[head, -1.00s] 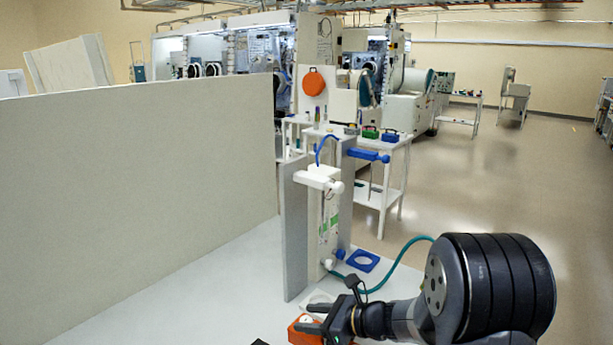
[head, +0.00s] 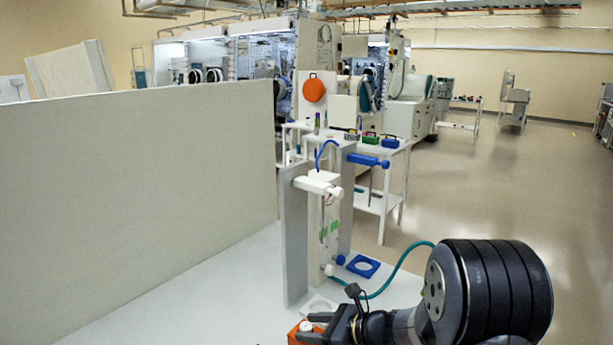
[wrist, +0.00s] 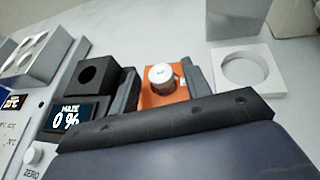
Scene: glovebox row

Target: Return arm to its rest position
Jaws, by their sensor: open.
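My arm reaches in from the lower right of the head view, low over the pale bench. My gripper (head: 309,328) points left and its two fingers are apart. In the wrist view the grey fingers (wrist: 158,88) stand on either side of an orange block (wrist: 152,100) with a white round knob (wrist: 164,75) on top. Whether they touch it I cannot tell. In the head view the orange block (head: 294,338) is partly hidden by the fingers and the picture's bottom edge.
A white stand with a clear column (head: 330,225) and a blue clamp (head: 368,160) rises behind my gripper. A teal hose (head: 397,273) runs close to my arm. A grey panel (head: 140,190) walls the left. A device with a display (wrist: 73,116) sits beside the block.

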